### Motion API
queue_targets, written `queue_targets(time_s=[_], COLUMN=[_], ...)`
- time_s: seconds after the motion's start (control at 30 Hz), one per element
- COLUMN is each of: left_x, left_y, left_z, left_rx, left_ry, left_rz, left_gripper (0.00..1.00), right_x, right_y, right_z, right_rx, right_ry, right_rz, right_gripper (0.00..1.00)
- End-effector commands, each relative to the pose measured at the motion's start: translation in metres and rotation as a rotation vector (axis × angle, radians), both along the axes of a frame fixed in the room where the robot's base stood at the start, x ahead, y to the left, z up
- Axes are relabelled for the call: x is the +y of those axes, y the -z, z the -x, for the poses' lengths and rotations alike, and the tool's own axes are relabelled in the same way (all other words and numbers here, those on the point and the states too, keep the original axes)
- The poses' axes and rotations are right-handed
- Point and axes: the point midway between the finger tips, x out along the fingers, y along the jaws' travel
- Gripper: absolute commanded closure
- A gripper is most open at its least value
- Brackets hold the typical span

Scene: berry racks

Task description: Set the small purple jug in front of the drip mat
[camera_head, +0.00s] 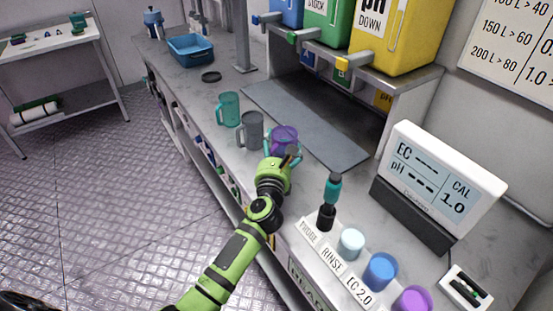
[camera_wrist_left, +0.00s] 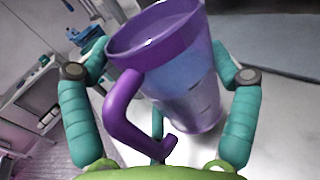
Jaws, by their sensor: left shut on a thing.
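The small purple jug (camera_head: 285,136) is at the front edge of the dark grey drip mat (camera_head: 312,118), overlapping it in the head view. My left gripper (camera_head: 283,152) is shut on the jug, with its teal fingers on both sides. In the left wrist view the jug (camera_wrist_left: 186,75) sits between the fingers, with its open rim up and its handle towards the camera. I cannot tell whether its base touches the counter. The right gripper is not in view.
A grey jug (camera_head: 250,130) stands close left of the purple jug, with a teal jug (camera_head: 229,109) beyond it. Dispensers including a yellow one (camera_head: 395,40) stand above the mat. A teal-topped probe (camera_head: 331,190), cups and a meter (camera_head: 440,180) are on the right.

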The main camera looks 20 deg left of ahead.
Motion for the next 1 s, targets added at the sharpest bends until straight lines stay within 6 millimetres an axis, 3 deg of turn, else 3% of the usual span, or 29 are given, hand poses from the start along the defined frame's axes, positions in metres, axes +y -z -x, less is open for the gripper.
queue_targets(time_s=[0.13, 0.3, 0.5, 0.77, 0.8, 0.83, 1.0], left_x=[-0.001, -0.001, -0.001, -0.001, 0.000, 0.000, -0.001], left_y=[0.016, 0.039, 0.040, 0.046, 0.046, 0.045, 0.046], left_z=[0.000, -0.001, -0.001, -0.001, 0.000, 0.000, 0.000], left_rx=[-0.002, -0.003, -0.004, -0.004, -0.002, -0.002, -0.001], left_ry=[0.001, 0.001, 0.002, 0.001, 0.001, 0.001, 0.001], left_rz=[0.000, -0.002, -0.001, 0.000, 0.000, 0.000, 0.000], left_gripper=[0.63, 0.63, 0.63, 0.63, 0.05, 0.00, 0.00], right_x=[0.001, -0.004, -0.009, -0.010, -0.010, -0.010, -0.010], right_y=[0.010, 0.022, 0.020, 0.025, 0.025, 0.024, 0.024], right_z=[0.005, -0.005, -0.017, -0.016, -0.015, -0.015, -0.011], right_rx=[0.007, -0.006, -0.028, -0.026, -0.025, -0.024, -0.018], right_ry=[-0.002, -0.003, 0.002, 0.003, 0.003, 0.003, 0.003], right_rz=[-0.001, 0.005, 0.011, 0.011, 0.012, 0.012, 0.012], right_gripper=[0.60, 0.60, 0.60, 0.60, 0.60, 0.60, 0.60])
